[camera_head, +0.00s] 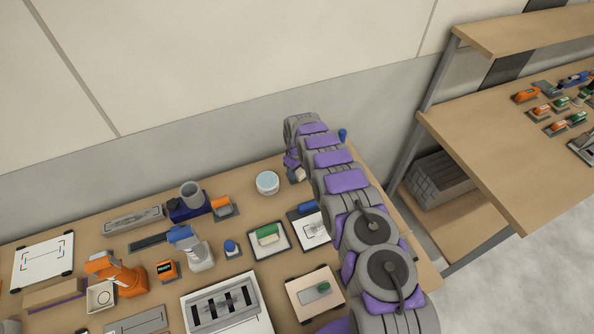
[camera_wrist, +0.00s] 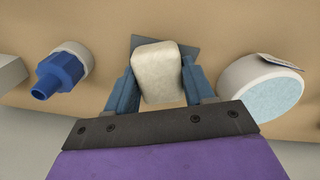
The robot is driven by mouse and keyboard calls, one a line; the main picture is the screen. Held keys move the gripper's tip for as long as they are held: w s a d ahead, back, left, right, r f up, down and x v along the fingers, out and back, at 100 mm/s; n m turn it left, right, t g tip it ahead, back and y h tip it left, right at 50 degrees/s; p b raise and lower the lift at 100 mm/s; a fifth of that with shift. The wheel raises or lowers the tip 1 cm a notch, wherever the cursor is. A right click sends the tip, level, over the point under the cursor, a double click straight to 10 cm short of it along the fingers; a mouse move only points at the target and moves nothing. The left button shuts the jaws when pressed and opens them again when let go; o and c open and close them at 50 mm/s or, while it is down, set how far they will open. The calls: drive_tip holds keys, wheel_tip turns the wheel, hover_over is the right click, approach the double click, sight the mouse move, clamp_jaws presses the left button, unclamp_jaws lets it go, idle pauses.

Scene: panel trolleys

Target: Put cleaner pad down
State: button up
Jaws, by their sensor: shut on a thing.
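The cleaner pad (camera_wrist: 157,78) is a pale beige block with rounded edges. In the wrist view it sits between the two blue fingers of my gripper (camera_wrist: 158,68), which are shut on it from both sides. A dark grey flat plate (camera_wrist: 190,51) shows just behind the pad; I cannot tell whether the pad touches it. In the head view my gripper (camera_head: 294,167) is at the back of the table, just right of the white tub. The pad (camera_head: 299,175) shows there small and partly hidden by my arm.
The white tub with a pale blue top (camera_head: 267,183) stands close to my gripper. A blue fitting (camera_wrist: 55,74) lies on its other side. The wooden table (camera_head: 330,253) holds several tools and trays. A second bench (camera_head: 500,150) stands to the right.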

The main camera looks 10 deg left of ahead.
drive_tip(key=shift+a+f, duration=0.1)
drive_tip(key=shift+f, duration=0.2)
drive_tip(key=o, duration=0.6)
drive_tip(key=shift+s, duration=0.1)
drive_tip(key=o, duration=0.3)
drive_tip(key=shift+f, duration=0.2)
drive_tip(key=shift+o, duration=0.2)
drive_tip(key=shift+s, duration=0.1)
drive_tip(key=shift+s+f, duration=0.3)
drive_tip(key=shift+s, duration=0.1)
wheel_tip(320, 180, up, 14)
drive_tip(key=w, duration=0.1)
drive_tip(key=shift+f, duration=0.25)
